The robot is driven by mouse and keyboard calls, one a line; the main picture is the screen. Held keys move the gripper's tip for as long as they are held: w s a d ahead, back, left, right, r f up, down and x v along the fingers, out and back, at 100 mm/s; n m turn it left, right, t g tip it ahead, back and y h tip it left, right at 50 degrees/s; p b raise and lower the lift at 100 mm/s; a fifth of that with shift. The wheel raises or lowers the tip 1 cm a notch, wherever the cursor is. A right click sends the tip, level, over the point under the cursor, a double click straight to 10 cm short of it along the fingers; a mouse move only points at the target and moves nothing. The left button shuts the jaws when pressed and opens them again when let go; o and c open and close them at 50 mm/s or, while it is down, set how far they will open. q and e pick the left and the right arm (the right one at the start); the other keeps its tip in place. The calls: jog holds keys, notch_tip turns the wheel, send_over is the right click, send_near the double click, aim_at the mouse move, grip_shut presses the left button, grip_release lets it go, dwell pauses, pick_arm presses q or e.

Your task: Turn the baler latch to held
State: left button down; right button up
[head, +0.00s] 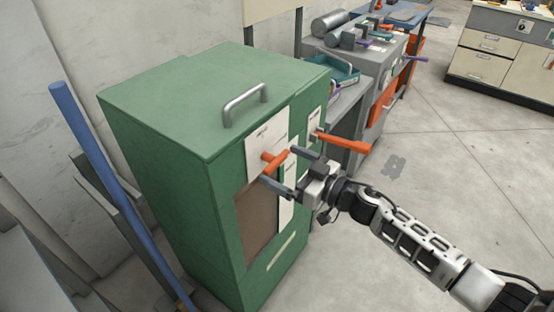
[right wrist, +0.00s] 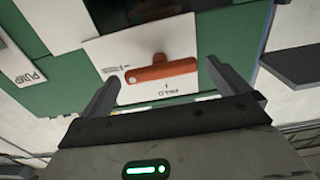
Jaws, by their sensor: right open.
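The baler latch (head: 275,158) is a short orange handle on a white plate on the front of the green cabinet (head: 172,150). In the right wrist view the latch (right wrist: 160,71) lies nearly crosswise, and the plate's small lettering appears to read "HELD" below it. My right gripper (head: 277,165) is open, its fingers pointing at the plate, one on each side of the latch. In the right wrist view the latch sits between the fingertips (right wrist: 162,74), with gaps showing on both sides. I cannot tell any contact. My left gripper is out of view.
A longer orange lever (head: 343,142) sticks out to the right of the latch, near my right gripper. A grey handle (head: 245,104) stands on the cabinet top. A blue pole (head: 105,170) leans at the left. Open floor (head: 440,150) lies to the right.

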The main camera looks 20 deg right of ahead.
aim_at(272, 159)
jog(key=shift+x, duration=1.4)
jog(key=c, duration=0.9)
jog(key=shift+o, duration=0.2)
